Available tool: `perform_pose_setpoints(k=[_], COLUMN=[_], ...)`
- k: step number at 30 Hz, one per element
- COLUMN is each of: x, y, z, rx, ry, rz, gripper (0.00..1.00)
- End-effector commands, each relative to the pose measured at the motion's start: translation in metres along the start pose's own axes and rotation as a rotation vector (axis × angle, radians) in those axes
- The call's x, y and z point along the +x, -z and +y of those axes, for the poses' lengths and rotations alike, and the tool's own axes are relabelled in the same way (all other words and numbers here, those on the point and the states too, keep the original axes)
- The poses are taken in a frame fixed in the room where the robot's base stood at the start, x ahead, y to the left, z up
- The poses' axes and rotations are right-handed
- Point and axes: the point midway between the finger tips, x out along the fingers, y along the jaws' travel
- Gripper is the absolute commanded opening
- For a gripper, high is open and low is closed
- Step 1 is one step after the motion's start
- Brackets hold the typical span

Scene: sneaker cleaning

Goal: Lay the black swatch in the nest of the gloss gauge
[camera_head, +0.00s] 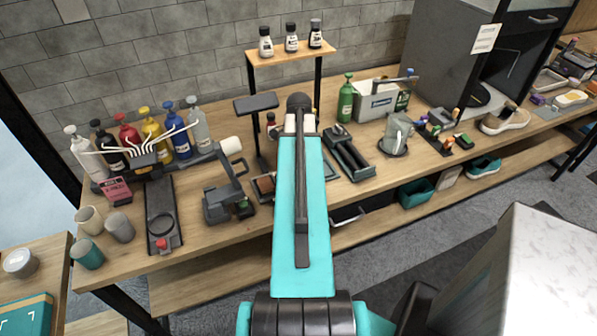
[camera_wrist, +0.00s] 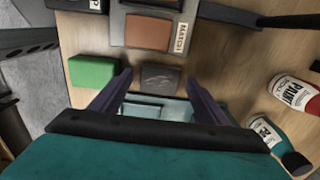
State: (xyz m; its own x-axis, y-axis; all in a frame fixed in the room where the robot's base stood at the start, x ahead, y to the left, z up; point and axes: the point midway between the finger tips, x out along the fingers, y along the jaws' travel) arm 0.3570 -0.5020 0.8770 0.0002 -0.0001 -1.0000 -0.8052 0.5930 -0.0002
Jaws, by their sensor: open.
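The dark, nearly black swatch (camera_wrist: 160,78) lies flat, just beyond and between my fingertips in the wrist view. My gripper (camera_wrist: 161,78) is open, with one finger on each side of the swatch. Whether the fingers are level with it or above it is unclear. In the head view my arm hides the gripper and the swatch. I cannot tell for sure which device is the gloss gauge.
A framed brown swatch (camera_wrist: 149,32) marked MATCH lies beyond the black one. A green block (camera_wrist: 93,70) is left. Paint bottles (camera_wrist: 294,95) lie to the right in view. The bench (camera_head: 125,240) holds many tools, including a dark long device (camera_head: 347,155).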

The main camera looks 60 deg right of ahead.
Motion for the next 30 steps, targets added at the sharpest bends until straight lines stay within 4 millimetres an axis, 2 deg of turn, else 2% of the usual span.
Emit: perform_pose_setpoints(k=[13, 21, 30], x=[-0.0001, -0.0001, -0.0007], y=[-0.0002, -0.0003, -0.0002], z=[-0.0001, -0.0001, -0.0002], rx=[0.0, 0.0, 0.0], ry=[0.0, 0.0, 0.0], rz=[0.0, 0.0, 0.0], gripper=[0.69, 0.25, 0.25])
